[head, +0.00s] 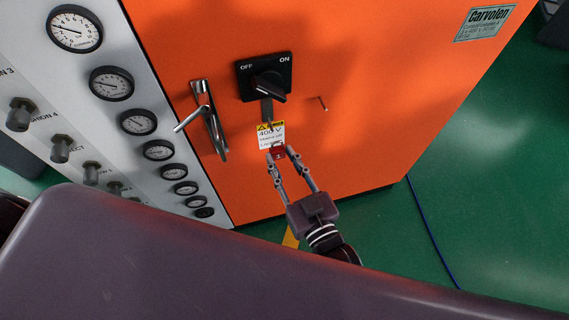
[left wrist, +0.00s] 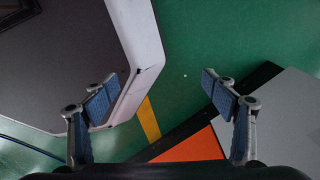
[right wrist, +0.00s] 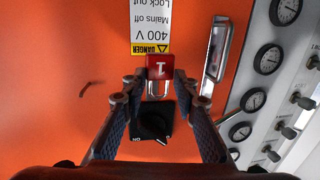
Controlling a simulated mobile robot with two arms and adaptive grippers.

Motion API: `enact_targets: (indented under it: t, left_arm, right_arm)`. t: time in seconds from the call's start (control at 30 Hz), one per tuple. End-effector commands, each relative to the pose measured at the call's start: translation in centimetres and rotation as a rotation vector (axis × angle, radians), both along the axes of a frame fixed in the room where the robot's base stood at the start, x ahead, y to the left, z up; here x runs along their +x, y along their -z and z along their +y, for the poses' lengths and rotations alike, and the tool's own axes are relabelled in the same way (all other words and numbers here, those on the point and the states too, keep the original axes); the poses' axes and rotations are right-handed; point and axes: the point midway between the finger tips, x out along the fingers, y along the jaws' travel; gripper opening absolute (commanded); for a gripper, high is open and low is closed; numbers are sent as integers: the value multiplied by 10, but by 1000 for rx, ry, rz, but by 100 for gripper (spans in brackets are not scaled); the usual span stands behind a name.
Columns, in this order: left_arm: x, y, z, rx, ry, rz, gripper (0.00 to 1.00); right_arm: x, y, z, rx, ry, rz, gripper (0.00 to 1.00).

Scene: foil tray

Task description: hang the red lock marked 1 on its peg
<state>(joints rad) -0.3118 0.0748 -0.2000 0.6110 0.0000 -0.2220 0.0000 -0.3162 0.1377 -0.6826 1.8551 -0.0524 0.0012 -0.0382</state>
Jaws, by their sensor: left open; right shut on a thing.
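The red lock marked 1 (head: 278,155) is between the fingertips of my right gripper (head: 282,161), in front of the orange cabinet. In the right wrist view the lock (right wrist: 160,66) shows its number upside down, with its metal shackle toward the black switch. My right gripper (right wrist: 160,88) is shut on it. A small thin peg (head: 323,104) sticks out of the orange face, right of the switch; it also shows in the right wrist view (right wrist: 86,88). The lock is apart from it, lower and to the left. My left gripper (left wrist: 163,85) is open and empty.
The black rotary switch (head: 265,78) is above the lock, with a yellow and white warning label (head: 270,134) just behind the lock. A metal handle (head: 210,122) projects left of the switch. Gauges (head: 112,83) line the grey panel. The orange face right of the peg is clear.

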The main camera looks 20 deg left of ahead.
Motion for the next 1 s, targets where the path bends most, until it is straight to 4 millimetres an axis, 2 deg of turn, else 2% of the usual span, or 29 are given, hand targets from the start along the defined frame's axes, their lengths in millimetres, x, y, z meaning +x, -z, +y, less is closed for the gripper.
enact_targets:
  t: [0.17,0.47,0.9,1.0]
  left_arm:
    - [4,7,-3,-3,0,-4,78]
    - [25,16,0,-2,2,-35,78]
    - [17,36,3,3,2,-24,78]
    - [15,34,4,4,2,-21,78]
  right_arm:
    - [10,2,6,2,0,-2,2]
    - [26,3,15,1,0,-2,2]
    - [48,6,28,2,1,-2,2]
    - [52,7,31,1,0,-1,2]
